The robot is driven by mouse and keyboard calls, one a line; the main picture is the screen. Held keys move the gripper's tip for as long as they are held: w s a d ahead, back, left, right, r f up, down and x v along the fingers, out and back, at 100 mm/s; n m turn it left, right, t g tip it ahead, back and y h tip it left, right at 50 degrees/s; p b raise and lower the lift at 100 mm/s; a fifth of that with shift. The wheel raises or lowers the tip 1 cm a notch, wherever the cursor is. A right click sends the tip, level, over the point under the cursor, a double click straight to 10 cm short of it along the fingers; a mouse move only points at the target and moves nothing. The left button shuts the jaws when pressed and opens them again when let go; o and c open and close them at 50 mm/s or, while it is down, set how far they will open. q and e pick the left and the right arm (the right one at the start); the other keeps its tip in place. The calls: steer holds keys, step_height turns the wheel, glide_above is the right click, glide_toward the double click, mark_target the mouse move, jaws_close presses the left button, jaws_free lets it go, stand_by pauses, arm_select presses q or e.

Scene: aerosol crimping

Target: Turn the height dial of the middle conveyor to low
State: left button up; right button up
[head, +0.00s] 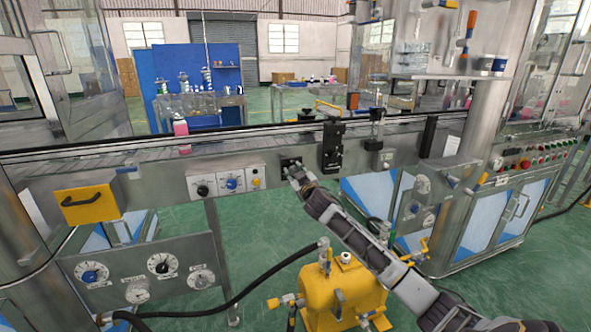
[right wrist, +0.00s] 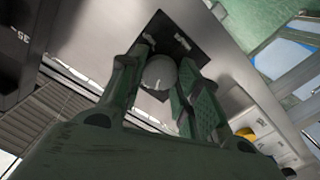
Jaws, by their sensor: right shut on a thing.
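The dial (right wrist: 159,73) is a round grey knob on a dark square plate with white marks too small to read. In the head view this dark plate (head: 289,162) sits on the front face of the conveyor rail (head: 150,184), right of the white switch boxes. My right gripper (right wrist: 164,62) has a finger on each side of the knob and is shut on it. In the head view my right gripper (head: 294,171) reaches the plate from below right and hides most of the knob, so its setting cannot be told. My left gripper is not in view.
White boxes with a black knob (head: 202,189) and a blue knob (head: 232,184) sit left of the plate. A black bracket (head: 332,147) stands close on its right. A pink bottle (head: 181,135) stands on the conveyor.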

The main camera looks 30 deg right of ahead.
steer(key=shift+n+p, duration=0.6)
steer(key=shift+n, duration=0.1)
steer(key=shift+r+n+p, duration=0.1)
steer(key=shift+n+p, duration=1.3)
steer(key=shift+p, duration=0.05)
steer(key=n+p, duration=0.2)
steer(key=shift+n, duration=0.4)
steer(key=shift+n+p, duration=1.15)
steer(key=shift+n, duration=0.35)
steer(key=n+p, duration=0.2)
steer(key=n, duration=0.1)
steer(key=n+p, duration=0.2)
steer(key=n, duration=0.2)
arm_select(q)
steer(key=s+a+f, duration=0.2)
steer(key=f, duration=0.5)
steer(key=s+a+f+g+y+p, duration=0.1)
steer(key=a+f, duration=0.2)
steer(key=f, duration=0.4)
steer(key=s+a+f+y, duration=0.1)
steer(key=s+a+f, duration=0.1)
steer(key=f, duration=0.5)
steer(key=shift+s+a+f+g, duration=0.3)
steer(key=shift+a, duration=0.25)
arm_select(e)
steer(key=shift+f+n, duration=0.25)
steer(key=shift+n, duration=0.85)
